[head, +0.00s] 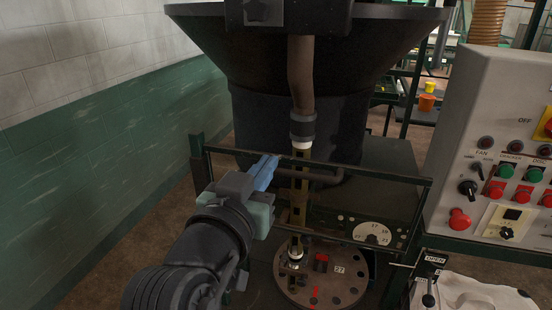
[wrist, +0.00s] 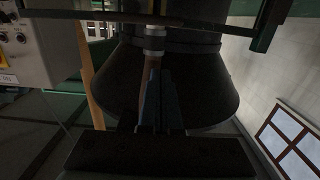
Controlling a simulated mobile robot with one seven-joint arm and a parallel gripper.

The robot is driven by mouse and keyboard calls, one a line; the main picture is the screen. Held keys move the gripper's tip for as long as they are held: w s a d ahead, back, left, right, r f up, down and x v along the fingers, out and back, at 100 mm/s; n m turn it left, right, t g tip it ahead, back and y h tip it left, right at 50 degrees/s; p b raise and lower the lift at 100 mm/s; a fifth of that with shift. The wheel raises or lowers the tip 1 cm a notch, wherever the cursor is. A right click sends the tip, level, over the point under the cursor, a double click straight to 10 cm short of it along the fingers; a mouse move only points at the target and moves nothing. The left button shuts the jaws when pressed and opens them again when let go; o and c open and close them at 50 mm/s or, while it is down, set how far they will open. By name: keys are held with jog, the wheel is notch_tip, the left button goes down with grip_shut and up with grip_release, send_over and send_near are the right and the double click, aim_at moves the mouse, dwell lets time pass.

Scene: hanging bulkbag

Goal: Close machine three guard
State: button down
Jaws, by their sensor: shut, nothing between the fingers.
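The guard (head: 375,175) looks like a dark barred frame in front of a round indexing plate (head: 338,287) and a brass-coloured upright. Its top bar runs across the head view, and a lower bar crosses in front of a dial. My gripper (head: 271,162) has blue fingers held together, with nothing between them. The fingertips are at the top bar's left half in the picture; I cannot tell whether they touch it. In the wrist view the fingers (wrist: 161,80) point up the picture, and a dark bar (wrist: 100,15) crosses near the top.
A large black hopper (head: 300,60) with a brown hose stands behind the guard. A grey control panel (head: 490,140) with buttons is on the right, above an "OPEN" label (head: 436,259) and a white cloth-like item (head: 475,290). A green-and-white wall (head: 90,120) and open floor are on the left.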

aim_at(276, 171)
jog(key=shift+w+d+f+p, duration=0.3)
jog(key=shift+w+f+p, duration=0.35)
jog(key=shift+w, duration=0.3)
jog(key=shift+w+d+f+p, duration=0.3)
jog(key=shift+w+f+p, duration=0.15)
jog(key=shift+w+f, duration=0.35)
jog(key=shift+w+d+f+p, duration=0.3)
jog(key=shift+w+f+p, duration=0.3)
jog(key=shift+w, duration=0.45)
notch_tip(276, 171, down, 41)
jog(key=b, duration=3.9)
